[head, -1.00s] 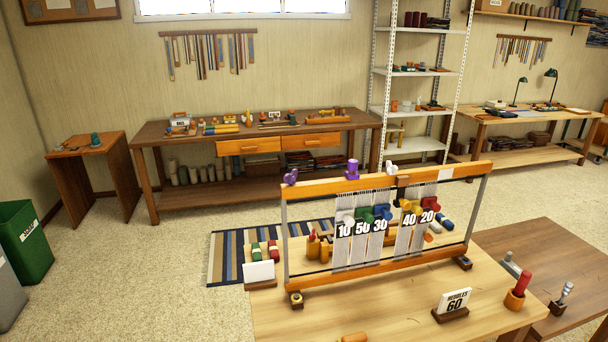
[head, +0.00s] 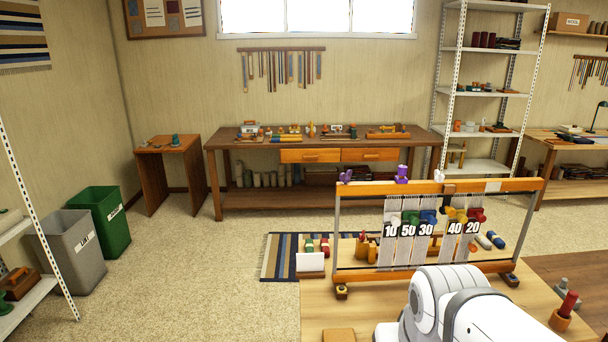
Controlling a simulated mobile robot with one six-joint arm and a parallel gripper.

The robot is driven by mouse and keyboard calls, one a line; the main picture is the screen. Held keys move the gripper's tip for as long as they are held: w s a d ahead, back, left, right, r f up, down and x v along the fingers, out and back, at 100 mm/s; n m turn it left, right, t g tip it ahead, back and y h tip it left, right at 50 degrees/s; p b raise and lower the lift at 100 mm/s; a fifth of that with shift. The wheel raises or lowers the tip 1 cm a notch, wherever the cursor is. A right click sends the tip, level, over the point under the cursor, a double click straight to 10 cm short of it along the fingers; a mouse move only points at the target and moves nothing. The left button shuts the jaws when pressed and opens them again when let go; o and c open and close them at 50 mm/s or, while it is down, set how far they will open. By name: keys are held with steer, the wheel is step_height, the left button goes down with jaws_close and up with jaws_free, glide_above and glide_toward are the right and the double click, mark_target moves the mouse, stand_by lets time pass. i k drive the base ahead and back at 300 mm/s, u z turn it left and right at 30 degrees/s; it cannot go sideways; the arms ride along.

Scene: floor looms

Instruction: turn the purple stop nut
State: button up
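A small loom frame (head: 350,190) with an orange wooden top bar stands on the light wooden table. Two purple pieces sit on its top bar. A wing-shaped purple piece (head: 346,176) is at the left end, and a taller purple knob (head: 402,173) is nearer the middle. I cannot tell which one is the stop nut. A white piece (head: 439,176) sits further right on the bar. My white arm shows at the lower right, in front of the loom. My gripper is not in view.
Numbered tags and coloured bobbins (head: 428,218) hang on the loom. A white card (head: 310,262) stands left of it, and a pot with a red-topped tool (head: 564,310) at right. Green (head: 104,222) and grey (head: 72,250) bins stand left.

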mark_target(345, 177)
steer(key=i, duration=1)
steer(key=u, duration=0.05)
